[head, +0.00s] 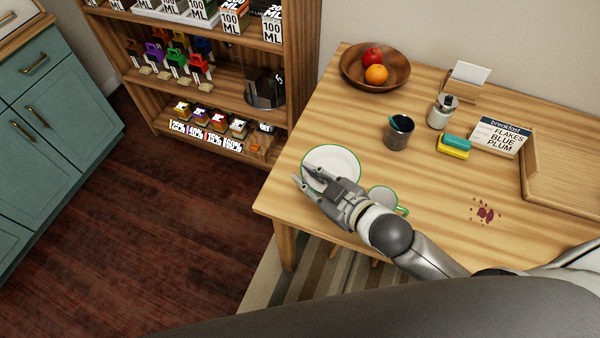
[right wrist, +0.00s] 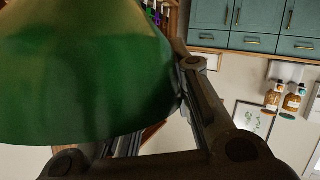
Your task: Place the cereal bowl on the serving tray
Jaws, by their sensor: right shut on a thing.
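The cereal bowl (head: 333,161) is white inside with a green rim, at the table's left front edge in the head view. Its green outer wall (right wrist: 85,75) fills the upper left of the right wrist view. My right gripper (head: 303,177) is shut on the bowl's near-left side and hides part of it. I cannot tell whether the bowl touches the table. The wooden serving tray (head: 529,167) with a raised edge lies at the table's right, partly cut off by the frame. My left gripper is not in view.
A green-rimmed mug (head: 381,196) stands close beside my right gripper. A dark cup (head: 399,133), a jar (head: 441,112), a sponge stack (head: 454,145) and a breakfast card (head: 499,137) stand between bowl and tray. A fruit bowl (head: 352,78) is behind. A red spill (head: 486,213) marks the front right.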

